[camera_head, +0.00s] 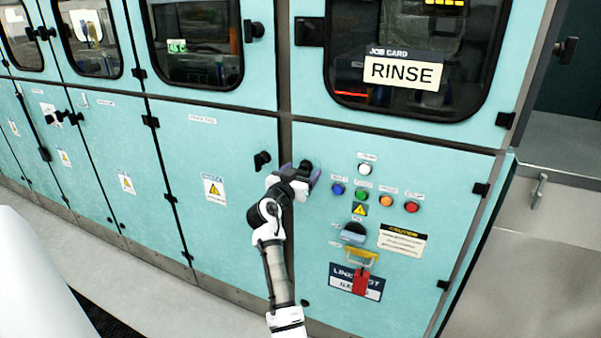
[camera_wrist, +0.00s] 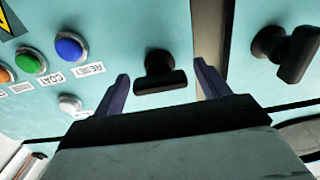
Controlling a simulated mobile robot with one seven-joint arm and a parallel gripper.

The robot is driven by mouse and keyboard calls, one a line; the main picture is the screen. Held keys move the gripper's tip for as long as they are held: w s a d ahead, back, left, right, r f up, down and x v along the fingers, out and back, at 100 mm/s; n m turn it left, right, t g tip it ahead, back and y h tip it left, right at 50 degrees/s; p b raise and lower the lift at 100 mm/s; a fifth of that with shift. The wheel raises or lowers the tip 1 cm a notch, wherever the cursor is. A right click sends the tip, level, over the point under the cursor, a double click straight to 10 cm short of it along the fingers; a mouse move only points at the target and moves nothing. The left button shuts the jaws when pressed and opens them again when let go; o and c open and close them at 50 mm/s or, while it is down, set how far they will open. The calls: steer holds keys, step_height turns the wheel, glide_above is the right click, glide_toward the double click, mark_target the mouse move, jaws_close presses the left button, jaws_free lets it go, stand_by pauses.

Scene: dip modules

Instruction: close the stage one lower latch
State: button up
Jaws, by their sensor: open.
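My gripper (camera_wrist: 161,72) is open, its two dark purple fingers on either side of a black T-shaped latch (camera_wrist: 160,82) in the wrist view. I cannot tell whether the fingers touch it. The latch's bar lies nearly level there. In the head view my gripper (camera_head: 311,175) is at the left edge of the lower right teal panel (camera_head: 440,185), partly hiding this latch (camera_head: 305,165). A second black latch (camera_head: 262,160) is just left, on the neighbouring lower panel; its bar looks tilted in the wrist view (camera_wrist: 290,52). No label naming the stage is readable.
Blue, green, orange, red and white buttons (camera_head: 361,195) sit right of my gripper. Below them are a handle with a yellow frame and a red tag (camera_head: 361,282). A windowed door with a RINSE card (camera_head: 403,72) is above. More latched panels continue left.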

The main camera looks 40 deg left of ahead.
steer(key=c, duration=1)
